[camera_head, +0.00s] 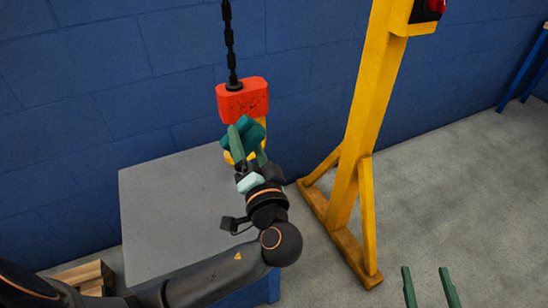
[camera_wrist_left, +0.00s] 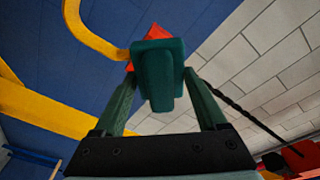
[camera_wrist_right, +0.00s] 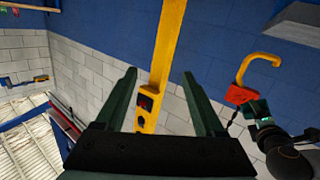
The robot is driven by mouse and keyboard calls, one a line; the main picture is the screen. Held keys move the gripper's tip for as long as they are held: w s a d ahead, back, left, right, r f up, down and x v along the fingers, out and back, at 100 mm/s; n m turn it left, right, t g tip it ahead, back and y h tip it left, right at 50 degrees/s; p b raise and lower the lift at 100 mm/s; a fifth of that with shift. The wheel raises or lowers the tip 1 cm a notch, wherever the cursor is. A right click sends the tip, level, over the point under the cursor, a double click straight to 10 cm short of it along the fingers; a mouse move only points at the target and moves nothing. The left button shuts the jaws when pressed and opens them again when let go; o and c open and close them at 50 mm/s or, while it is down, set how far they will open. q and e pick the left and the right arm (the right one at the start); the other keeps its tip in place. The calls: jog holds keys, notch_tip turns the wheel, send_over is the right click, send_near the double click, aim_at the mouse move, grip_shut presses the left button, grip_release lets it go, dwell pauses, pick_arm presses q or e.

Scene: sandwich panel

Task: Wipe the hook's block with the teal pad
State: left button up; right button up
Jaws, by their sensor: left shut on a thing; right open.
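The hook's block (camera_head: 243,98) is red with dark specks on its face and hangs from a dark chain (camera_head: 229,45). Its yellow hook (camera_head: 262,125) is partly hidden behind my left gripper and the pad. My left gripper (camera_head: 244,146) is shut on the teal pad (camera_head: 250,131), just below the block's front face. In the left wrist view the pad (camera_wrist_left: 158,65) covers most of the block (camera_wrist_left: 157,33). I cannot tell whether they touch. In the right wrist view the block (camera_wrist_right: 240,94) is beside the pad (camera_wrist_right: 258,109). My right gripper (camera_head: 425,270) is open and empty, low at the right.
A grey-topped table (camera_head: 165,205) stands under the left arm. A yellow post (camera_head: 362,110) with a braced foot stands to the right of the block. A wooden crate (camera_head: 85,277) is at the lower left. A blue wall is behind; the floor at the right is clear.

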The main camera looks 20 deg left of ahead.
aim_at(229, 109)
pick_arm(q)
jog(key=shift+s+r, duration=0.2)
jog(key=shift+r, duration=0.1)
jog(key=shift+w+a+r+y, duration=0.1)
jog(key=shift+a+y, duration=0.05)
jog(key=shift+y, duration=0.15)
jog(key=shift+x, duration=1.55)
jog(key=shift+w+a+f, duration=0.1)
jog(key=shift+w+a, duration=0.25)
jog(key=shift+a, duration=0.2)
jog(key=shift+w+a+f, duration=0.1)
jog(key=shift+w+a, duration=0.2)
jog(key=shift+a, duration=0.2)
pick_arm(e)
jog(key=shift+w+d+r+t, duration=0.15)
jog(key=shift+d+r+t, duration=0.2)
jog(key=shift+r, duration=0.4)
pick_arm(q)
jog(key=shift+b+x, duration=0.3)
jog(key=shift+x, duration=0.7)
pick_arm(e)
jog(key=shift+f, duration=0.15)
pick_arm(q)
jog(key=shift+f, duration=0.1)
jog(key=shift+w+d+b, duration=0.45)
jog(key=shift+w+d, duration=0.7)
pick_arm(e)
jog(key=shift+f, duration=0.4)
